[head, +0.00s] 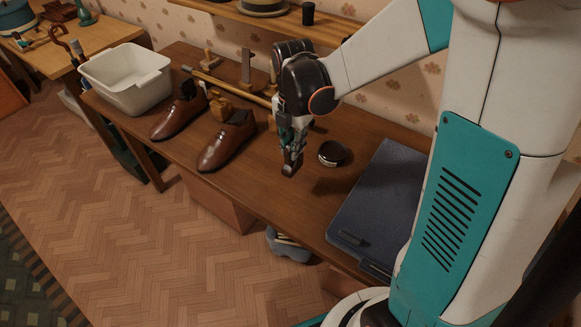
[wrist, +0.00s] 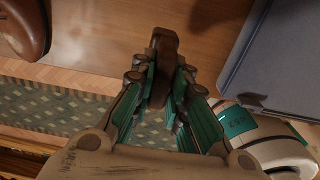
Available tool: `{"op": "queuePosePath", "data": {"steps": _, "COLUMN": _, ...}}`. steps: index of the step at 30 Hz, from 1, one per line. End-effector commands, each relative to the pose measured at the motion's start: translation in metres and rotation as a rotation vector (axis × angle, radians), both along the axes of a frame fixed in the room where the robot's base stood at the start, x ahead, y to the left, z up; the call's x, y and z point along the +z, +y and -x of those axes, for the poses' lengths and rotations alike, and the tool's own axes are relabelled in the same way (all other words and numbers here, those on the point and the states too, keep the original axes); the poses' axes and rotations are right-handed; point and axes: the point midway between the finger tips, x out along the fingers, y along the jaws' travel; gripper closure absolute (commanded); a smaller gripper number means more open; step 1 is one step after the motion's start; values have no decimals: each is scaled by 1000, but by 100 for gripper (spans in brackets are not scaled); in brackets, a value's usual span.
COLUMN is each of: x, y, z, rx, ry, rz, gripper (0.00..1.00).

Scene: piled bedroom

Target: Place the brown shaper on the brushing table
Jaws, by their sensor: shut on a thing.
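My gripper (head: 291,160) is shut on a small dark brown piece, seemingly the brown shaper (head: 290,168). In the wrist view the shaper (wrist: 163,50) sits between the fingertips (wrist: 160,88), its far end sticking out past them. It is over the front part of a long brown wooden table (head: 270,205), right of the brown shoes; I cannot tell whether it touches the top. A second wooden table (head: 70,68) stands at the far left. The frames do not show which of the two is the brushing table.
Two brown shoes (head: 225,147) and a white basin (head: 125,80) stand left on the long table. A round black tin (head: 333,153) and a dark blue case (head: 375,205) lie right of my gripper. A wall shelf (head: 250,22) hangs behind. Bare tabletop shows around the tin.

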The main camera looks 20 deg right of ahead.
Motion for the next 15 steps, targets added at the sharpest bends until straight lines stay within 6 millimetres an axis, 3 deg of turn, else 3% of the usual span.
{"op": "queuePosePath", "data": {"steps": 1, "x": -16, "y": 0, "z": 0, "rx": 0, "ry": 0, "rz": 0, "gripper": 100}}
{"op": "queuePosePath", "data": {"steps": 6, "x": -44, "y": 0, "z": 0, "rx": 0, "ry": 0, "rz": 0, "gripper": 100}}
{"op": "queuePosePath", "data": {"steps": 15, "x": -65, "y": 0, "z": 0, "rx": 0, "ry": 0, "rz": 0, "gripper": 100}}
